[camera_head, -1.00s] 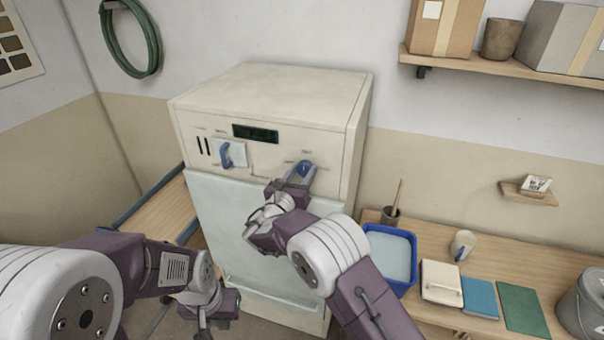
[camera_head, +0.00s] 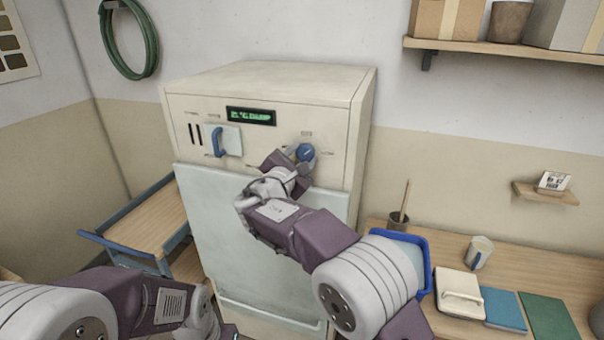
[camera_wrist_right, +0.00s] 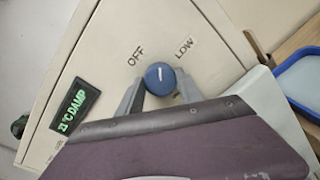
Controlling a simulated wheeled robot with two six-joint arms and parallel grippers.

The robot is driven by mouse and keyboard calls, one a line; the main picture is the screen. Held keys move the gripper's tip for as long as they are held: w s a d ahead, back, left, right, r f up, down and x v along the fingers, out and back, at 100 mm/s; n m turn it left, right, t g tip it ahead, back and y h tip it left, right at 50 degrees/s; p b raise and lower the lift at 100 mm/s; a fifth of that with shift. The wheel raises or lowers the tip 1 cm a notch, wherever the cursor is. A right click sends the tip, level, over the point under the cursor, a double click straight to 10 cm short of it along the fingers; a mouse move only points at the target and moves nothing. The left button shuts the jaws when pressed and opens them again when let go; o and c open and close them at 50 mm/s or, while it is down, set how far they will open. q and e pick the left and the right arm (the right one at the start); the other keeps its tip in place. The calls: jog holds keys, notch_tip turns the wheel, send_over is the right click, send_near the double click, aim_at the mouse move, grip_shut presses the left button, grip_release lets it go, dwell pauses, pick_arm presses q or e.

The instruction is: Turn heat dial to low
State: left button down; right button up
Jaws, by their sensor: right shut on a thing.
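The heat dial is a round blue knob (camera_head: 305,152) on the upper right of the cream cabinet's front panel (camera_head: 260,150). It also shows in the right wrist view (camera_wrist_right: 160,76), where its white mark points between the printed words OFF and LOW. My right gripper (camera_head: 303,157) is shut on the dial, with one grey finger on each side of it, as the right wrist view shows (camera_wrist_right: 160,88). The small display (camera_head: 251,116) is lit green and reads about 21°C DAMP.
A blue lever handle (camera_head: 218,142) sits left of the dial. A blue-edged wooden cart (camera_head: 140,225) stands left of the cabinet. At right, a table (camera_head: 500,250) holds a blue tray (camera_head: 428,260), a mug (camera_head: 480,252) and flat items. A shelf (camera_head: 500,48) hangs above.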

jog(key=m+b, duration=0.5)
jog(key=b, duration=0.1)
jog(key=shift+f, duration=0.2)
jog(key=shift+r+m+y+b, duration=0.2)
jog(key=shift+m+y+b, duration=0.1)
jog(key=shift+m+b, duration=1.3)
jog(key=o, duration=1.4)
jog(key=b+v, duration=0.2)
jog(key=v, duration=0.7)
jog(key=shift+r, duration=0.1)
